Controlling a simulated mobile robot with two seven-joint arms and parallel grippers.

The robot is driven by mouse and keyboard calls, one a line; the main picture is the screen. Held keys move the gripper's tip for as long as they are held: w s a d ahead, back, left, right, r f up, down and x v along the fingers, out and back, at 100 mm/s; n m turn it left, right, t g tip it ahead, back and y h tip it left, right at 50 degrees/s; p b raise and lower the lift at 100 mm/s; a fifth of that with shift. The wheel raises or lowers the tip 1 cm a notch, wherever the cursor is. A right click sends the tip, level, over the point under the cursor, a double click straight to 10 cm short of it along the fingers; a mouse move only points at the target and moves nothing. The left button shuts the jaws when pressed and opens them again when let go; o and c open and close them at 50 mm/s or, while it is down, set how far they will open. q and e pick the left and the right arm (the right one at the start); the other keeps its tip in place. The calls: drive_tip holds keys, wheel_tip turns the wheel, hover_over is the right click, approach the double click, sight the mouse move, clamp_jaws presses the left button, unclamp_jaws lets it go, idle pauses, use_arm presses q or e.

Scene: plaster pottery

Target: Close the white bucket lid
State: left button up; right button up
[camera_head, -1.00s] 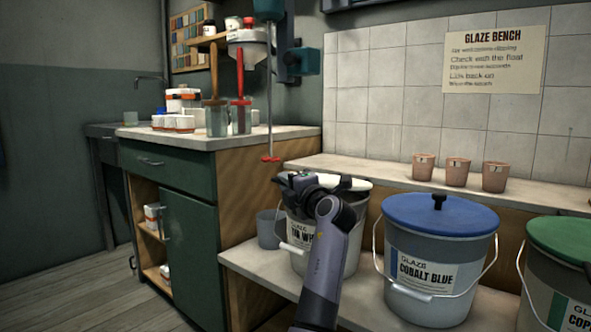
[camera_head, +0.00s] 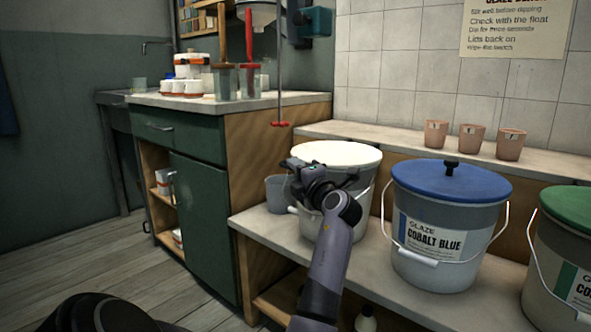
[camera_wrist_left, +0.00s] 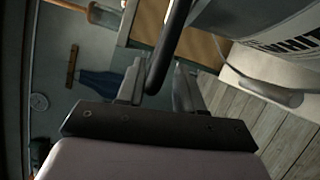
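The white bucket (camera_head: 310,222) stands on the bench, left of the blue-lidded bucket. Its round top (camera_head: 338,153) is white and shows no knob; I cannot tell lid from glaze. My left gripper (camera_head: 322,182) is at its front, just below the rim, and hides much of the label. In the left wrist view, the two fingers of my left gripper (camera_wrist_left: 158,85) are apart. A dark rounded bar (camera_wrist_left: 168,45) shows between them; I cannot tell what it is or whether they touch it. The bucket wall (camera_wrist_left: 245,15) with its label is at upper right. My right gripper is not in view.
The cobalt blue bucket (camera_head: 430,250) with its knobbed blue lid (camera_head: 452,184) is close on the right. A green-lidded bucket (camera_head: 570,212) stands beyond it. A small grey bucket (camera_head: 277,190) is at left. Several terracotta cups (camera_head: 472,138) stand on the back ledge.

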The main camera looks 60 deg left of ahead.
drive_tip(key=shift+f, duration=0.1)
use_arm(q)
drive_tip(key=d, duration=0.7)
drive_tip(key=shift+s+f+p, duration=0.25)
drive_tip(key=shift+s+p, duration=0.1)
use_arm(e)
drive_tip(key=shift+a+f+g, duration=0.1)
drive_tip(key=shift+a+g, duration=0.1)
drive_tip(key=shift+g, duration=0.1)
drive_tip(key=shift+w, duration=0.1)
